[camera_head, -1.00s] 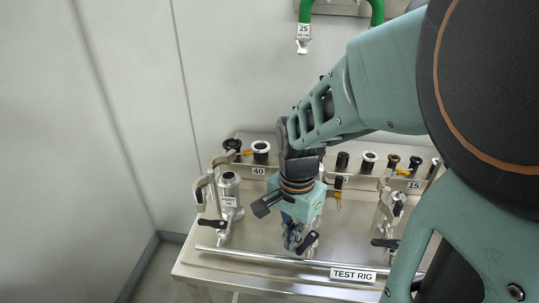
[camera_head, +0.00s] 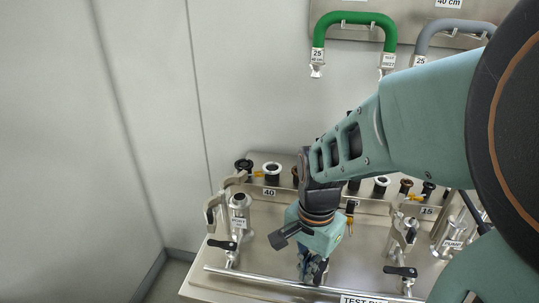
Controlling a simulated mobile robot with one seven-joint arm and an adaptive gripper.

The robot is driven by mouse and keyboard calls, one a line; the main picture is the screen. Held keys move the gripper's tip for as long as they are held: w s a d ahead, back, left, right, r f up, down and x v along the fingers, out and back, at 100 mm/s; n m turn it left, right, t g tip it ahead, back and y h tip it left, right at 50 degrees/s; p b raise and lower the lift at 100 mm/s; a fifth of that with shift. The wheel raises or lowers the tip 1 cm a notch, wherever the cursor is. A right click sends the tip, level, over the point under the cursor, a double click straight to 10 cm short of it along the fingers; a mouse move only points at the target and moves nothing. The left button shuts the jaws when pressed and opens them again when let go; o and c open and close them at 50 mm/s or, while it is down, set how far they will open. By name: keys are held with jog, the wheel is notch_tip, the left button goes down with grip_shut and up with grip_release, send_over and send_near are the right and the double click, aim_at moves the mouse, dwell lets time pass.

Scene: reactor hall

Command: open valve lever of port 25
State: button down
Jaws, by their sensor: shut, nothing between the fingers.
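The test rig (camera_head: 262,262) is a steel bench with a row of ports. My gripper (camera_head: 312,278) points down at the front middle of the bench, and its fingers are together. The port 25 valve and its lever are not clearly seen; my gripper and wrist cover the middle of the rig. I cannot tell whether the fingers touch a lever. A black lever (camera_head: 222,244) shows on the left valve, below a post labelled as a port. Another black lever (camera_head: 401,271) shows on the right valve.
A front rail (camera_head: 255,281) runs along the bench edge. Capped fittings, such as a white-ringed one (camera_head: 272,172), stand on the back ledge. A pump post (camera_head: 451,240) stands at right. Green (camera_head: 352,18) and grey (camera_head: 450,25) hoses hang on the wall.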

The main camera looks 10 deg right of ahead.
jog(key=shift+s+d, duration=0.2)
jog(key=shift+s, duration=0.15)
jog(key=shift+w+a, duration=0.1)
jog(key=shift+w, duration=0.05)
jog(key=shift+w+a, duration=0.3)
jog(key=shift+w, duration=0.05)
notch_tip(320, 180, up, 7)
jog(key=p, duration=0.5)
jog(key=shift+p, duration=0.4)
jog(key=shift+f, duration=0.1)
